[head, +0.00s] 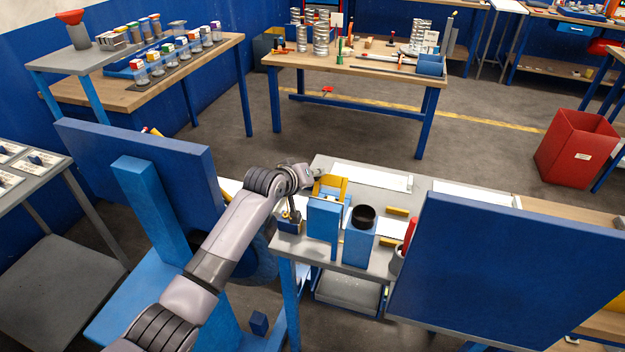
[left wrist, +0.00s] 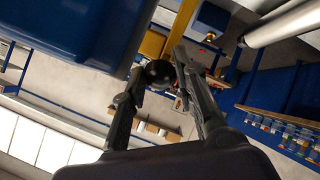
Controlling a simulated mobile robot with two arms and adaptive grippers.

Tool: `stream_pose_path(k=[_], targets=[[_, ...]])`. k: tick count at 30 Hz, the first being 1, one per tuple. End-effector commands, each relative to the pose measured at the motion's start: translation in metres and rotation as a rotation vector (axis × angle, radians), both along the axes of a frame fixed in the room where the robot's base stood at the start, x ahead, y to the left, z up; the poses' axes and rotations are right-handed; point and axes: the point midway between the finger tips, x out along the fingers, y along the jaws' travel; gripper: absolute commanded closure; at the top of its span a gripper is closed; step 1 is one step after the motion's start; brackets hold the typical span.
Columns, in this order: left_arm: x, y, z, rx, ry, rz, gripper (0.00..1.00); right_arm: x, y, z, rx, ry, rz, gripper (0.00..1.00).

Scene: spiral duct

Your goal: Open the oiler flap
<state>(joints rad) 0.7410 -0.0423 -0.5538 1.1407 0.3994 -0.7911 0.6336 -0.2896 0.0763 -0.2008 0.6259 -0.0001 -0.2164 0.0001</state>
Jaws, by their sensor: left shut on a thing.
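A blue housing (head: 323,222) stands on a grey bench, with a yellow part (head: 329,187) behind its top. Beside it is a blue upright container (head: 360,240) with a round dark opening. My left gripper (head: 294,214) is small and dark in the head view, at the left side of the housing. In the left wrist view my left gripper (left wrist: 158,76) has its fingers on either side of a black ball knob (left wrist: 158,73) and is shut on it. A blue body (left wrist: 80,35) is close by there. I cannot tell which part is the flap. My right gripper is not in view.
The grey bench (head: 375,180) has white sheets and yellow blocks on it. A large blue panel (head: 510,275) stands in front at the right, and another (head: 145,170) at the left. A red bin (head: 577,147) is far right. Open floor lies behind the bench.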

Motion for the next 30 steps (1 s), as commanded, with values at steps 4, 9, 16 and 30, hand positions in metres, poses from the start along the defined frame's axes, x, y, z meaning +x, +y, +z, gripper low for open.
stream_pose_path(k=[4,9,16,30], targets=[[-0.01,0.003,0.0,-0.034,-0.073,-0.002,1.0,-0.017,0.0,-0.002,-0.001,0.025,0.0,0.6],[-0.019,0.006,0.002,-0.06,-0.133,-0.002,1.0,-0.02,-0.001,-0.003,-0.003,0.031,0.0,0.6],[-0.024,0.009,0.004,-0.072,-0.17,-0.002,1.0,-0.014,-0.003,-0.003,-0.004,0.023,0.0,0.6],[-0.024,0.009,0.003,-0.072,-0.173,-0.002,0.69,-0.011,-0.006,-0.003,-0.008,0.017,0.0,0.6]])
